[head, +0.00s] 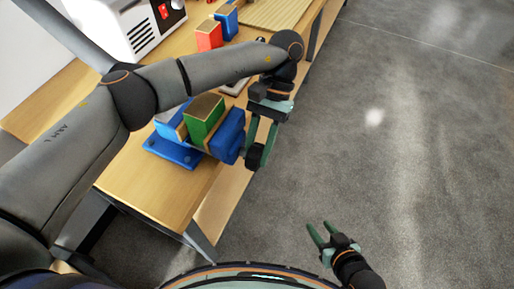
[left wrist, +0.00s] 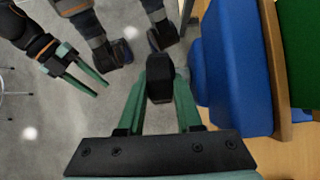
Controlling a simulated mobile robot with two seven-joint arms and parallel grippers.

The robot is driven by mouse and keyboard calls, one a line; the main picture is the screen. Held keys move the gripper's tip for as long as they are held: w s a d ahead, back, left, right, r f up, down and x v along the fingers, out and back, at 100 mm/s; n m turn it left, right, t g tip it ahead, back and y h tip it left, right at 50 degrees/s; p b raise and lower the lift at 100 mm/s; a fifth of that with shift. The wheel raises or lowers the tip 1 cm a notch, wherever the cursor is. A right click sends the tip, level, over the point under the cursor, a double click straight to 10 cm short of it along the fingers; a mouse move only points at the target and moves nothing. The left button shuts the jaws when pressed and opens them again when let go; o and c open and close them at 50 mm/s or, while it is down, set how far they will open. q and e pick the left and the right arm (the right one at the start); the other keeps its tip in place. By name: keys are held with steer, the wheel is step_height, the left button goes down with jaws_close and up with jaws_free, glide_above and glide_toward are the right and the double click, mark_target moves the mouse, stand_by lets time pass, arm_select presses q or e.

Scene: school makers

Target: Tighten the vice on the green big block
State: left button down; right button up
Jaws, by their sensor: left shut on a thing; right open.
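The green big block (head: 205,121), with a tan top, sits between the jaws of the blue vice (head: 228,136) at the table's edge. The block also shows at the right edge of the left wrist view (left wrist: 302,45), with a blue vice jaw (left wrist: 236,70) beside it. My left gripper (head: 257,152) is at the vice's outer side, shut on the black vice handle (left wrist: 160,80), which shows between its fingers in the left wrist view. Whether the jaw presses on the block I cannot tell. My right gripper (head: 320,227) is open and empty, low over the floor.
The wooden table (head: 160,198) also bears a red block (head: 209,36), a blue block (head: 227,20), a ridged wooden board (head: 275,12) and a white machine (head: 122,28) with a red switch. The grey floor on the right is clear.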

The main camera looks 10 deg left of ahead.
arm_select(q)
steer(key=c, duration=0.9)
jaws_free()
steer(key=shift+d, duration=0.15)
steer(key=shift+o, duration=0.2)
steer(key=shift+r, duration=0.1)
steer(key=p+v, duration=0.1)
steer(key=v, duration=0.6)
